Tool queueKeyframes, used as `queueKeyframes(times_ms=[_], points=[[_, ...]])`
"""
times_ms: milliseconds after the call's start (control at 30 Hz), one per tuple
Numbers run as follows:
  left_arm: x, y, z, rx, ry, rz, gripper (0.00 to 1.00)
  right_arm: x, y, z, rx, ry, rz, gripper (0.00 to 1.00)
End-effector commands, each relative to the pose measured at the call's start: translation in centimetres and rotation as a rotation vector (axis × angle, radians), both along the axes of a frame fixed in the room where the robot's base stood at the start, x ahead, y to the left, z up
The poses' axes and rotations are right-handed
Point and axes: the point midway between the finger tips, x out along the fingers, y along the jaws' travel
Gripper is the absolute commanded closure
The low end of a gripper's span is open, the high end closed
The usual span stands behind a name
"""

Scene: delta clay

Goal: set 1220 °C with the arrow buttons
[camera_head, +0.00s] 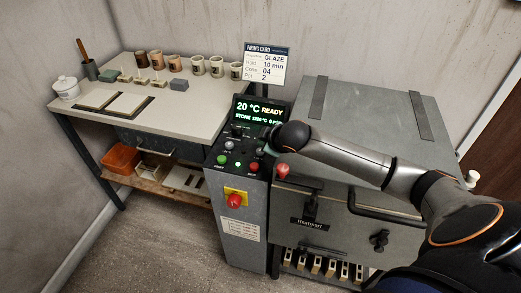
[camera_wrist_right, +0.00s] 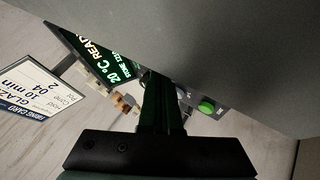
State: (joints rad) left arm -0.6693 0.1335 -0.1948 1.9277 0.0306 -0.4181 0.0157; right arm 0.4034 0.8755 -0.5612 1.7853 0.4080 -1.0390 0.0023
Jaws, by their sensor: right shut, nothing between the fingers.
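The controller display (camera_head: 258,112) tops the kiln's control column and reads "20 °C READY". A smaller green line below starts with "STONE"; its figure looks like 1220 °C but is hard to read. The display also shows in the right wrist view (camera_wrist_right: 105,55), tilted. My right gripper (camera_head: 266,148) is shut and empty, low over the right side of the button panel. It also shows in the right wrist view (camera_wrist_right: 160,105). I cannot tell whether it touches a button. It hides part of the panel, and I cannot make out the arrow buttons. My left gripper is out of view.
A green button (camera_head: 222,159) and a red button (camera_head: 254,166) sit at the panel's front. A red emergency knob (camera_head: 234,200) is below. The firing card (camera_head: 265,64) stands behind the display. The kiln (camera_head: 365,120) is right; a worktable (camera_head: 190,110) with pots is left.

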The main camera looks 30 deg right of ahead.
Motion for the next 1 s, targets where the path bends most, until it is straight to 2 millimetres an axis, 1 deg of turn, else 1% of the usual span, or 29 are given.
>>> queueKeyframes(times_ms=[333,600,1000], points=[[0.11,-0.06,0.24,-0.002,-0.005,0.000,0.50,-0.01,-0.01,-0.06,0.000,0.000,0.000,1.00],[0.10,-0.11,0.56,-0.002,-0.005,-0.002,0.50,-0.01,0.01,-0.85,0.001,0.001,-0.001,1.00],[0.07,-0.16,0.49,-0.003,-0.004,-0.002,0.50,0.00,0.00,-0.92,0.000,0.000,0.000,1.00]])
